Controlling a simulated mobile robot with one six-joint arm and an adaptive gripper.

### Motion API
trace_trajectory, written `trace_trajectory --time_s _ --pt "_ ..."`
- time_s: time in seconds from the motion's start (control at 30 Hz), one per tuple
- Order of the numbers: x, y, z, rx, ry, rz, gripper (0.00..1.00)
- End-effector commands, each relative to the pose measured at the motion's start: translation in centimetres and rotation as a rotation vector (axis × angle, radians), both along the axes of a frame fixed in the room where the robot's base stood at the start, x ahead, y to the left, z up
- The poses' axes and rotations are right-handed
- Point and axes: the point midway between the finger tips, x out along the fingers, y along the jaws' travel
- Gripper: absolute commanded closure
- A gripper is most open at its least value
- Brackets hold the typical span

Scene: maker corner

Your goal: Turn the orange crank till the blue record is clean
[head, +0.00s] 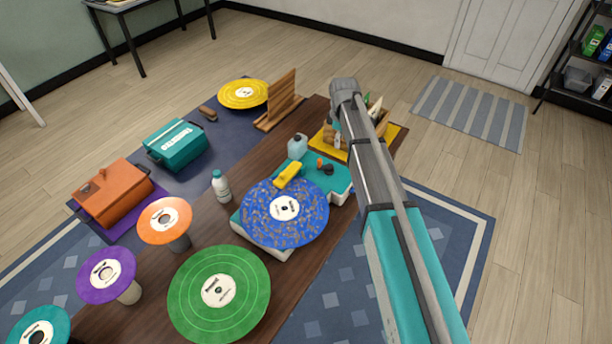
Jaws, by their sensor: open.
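The blue record (284,213) lies flat on a teal and white cleaning machine (333,181) on the dark wooden table. Brown specks of dirt cover much of its blue face around the white label. The small orange crank (321,162) is at the machine's far end, with a dark part beside it. A yellow piece (288,175) reaches over the record's far edge. My arm crosses the right side of the view, and its far joint is above the table behind the crank. My gripper cannot be made out.
A green record (219,292) is nearest on the table, with orange (165,220) and purple (106,274) records on stands to its left. A white bottle (221,187) and bluish jug (297,146) stand close to the machine. A wooden crate (336,140) sits on a yellow mat behind it.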

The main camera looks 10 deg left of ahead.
Motion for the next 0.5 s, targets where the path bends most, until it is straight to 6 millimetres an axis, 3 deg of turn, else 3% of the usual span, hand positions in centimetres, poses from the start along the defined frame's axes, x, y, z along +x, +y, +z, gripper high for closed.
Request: trace_trajectory --time_s 0.5 --pt "0.15 0.34 0.0 0.0 0.0 0.024 0.39"
